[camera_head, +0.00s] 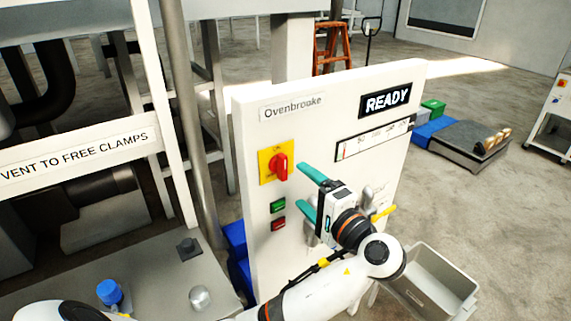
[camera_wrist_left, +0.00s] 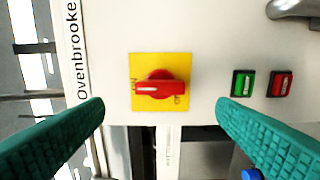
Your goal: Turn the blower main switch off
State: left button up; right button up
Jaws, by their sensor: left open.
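The main switch is a red rotary handle (camera_head: 279,167) on a yellow plate (camera_head: 266,156), on the white Ovenbrooke panel (camera_head: 330,120). It stands upright in the head view. In the wrist view the red handle (camera_wrist_left: 158,88) lies across the picture, its pale mark toward the left, where small lettering partly shows; other lettering is at the plate's lower right. My left gripper (camera_head: 289,187) is open, its teal fingers pointing at the panel. In the wrist view the fingertips (camera_wrist_left: 161,105) are on either side of the switch, with clear gaps. My right gripper is not in view.
Green (camera_head: 278,205) and red (camera_head: 278,223) buttons sit below the switch. A READY display (camera_head: 387,100) and a scale strip are at the panel's upper right. A yellow handle (camera_head: 384,213) is behind my wrist. A grey bin (camera_head: 440,270) stands at right.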

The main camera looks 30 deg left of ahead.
aim_at(285, 171)
pick_arm(q)
jog(key=p+x, duration=0.2)
jog(key=x, duration=0.4)
jog(key=shift+w+a+r+p, duration=0.1)
jog(key=shift+w+r+p, duration=0.05)
jog(key=shift+p, duration=0.25)
jog(key=shift+w+a, duration=0.25)
jog(key=shift+a, duration=0.4)
jog(key=shift+c, duration=0.3)
jog(key=c, duration=0.9)
jog(key=shift+f, duration=0.25)
jog(key=shift+c, duration=0.2)
